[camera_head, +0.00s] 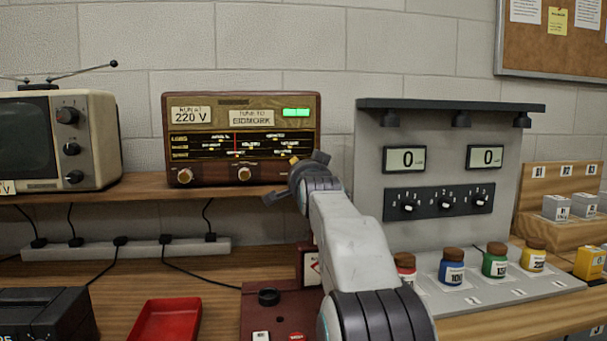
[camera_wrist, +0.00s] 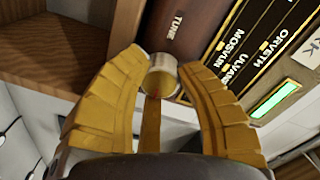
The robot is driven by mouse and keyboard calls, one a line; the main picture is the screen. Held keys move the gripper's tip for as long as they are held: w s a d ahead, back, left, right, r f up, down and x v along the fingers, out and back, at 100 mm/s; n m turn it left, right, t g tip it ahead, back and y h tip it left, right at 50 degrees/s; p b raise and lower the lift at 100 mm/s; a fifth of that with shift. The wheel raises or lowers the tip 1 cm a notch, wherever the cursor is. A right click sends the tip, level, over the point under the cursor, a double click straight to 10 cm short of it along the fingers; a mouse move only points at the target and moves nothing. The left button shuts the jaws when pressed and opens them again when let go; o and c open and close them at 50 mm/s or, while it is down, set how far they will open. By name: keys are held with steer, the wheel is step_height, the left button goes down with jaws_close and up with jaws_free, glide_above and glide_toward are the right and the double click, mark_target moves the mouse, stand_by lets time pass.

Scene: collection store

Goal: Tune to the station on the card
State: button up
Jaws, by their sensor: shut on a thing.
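A brown radio (camera_head: 210,118) stands on the wooden shelf. A card on it (camera_head: 251,118) appears to read "TUNE TO EIDMORK". A second card (camera_head: 191,115) reads "RUN AT 220 V". A red pointer (camera_head: 235,145) stands left of centre on the black dial (camera_head: 200,147); station names there are too small to read surely. A green light (camera_head: 296,112) is lit. My gripper (camera_head: 294,162) is at the radio's lower right. In the wrist view my gripper's yellow fingers (camera_wrist: 160,92) are shut on the tuning knob (camera_wrist: 161,74), labelled "TUNE". The head view hides this knob behind my gripper.
Two more knobs, left (camera_head: 185,176) and middle (camera_head: 244,174), sit on the radio's front. A cream television (camera_head: 80,135) is left of it. A grey panel (camera_head: 440,235) with two displays and several jars stands right of my arm. A red tray (camera_head: 165,320) lies below.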

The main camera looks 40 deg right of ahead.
steer(key=shift+r, duration=0.25)
jaws_close()
steer(key=o, duration=1.2)
jaws_free()
steer(key=shift+f, duration=0.2)
steer(key=shift+a, duration=0.1)
steer(key=v, duration=1.2)
steer(key=shift+a, duration=0.1)
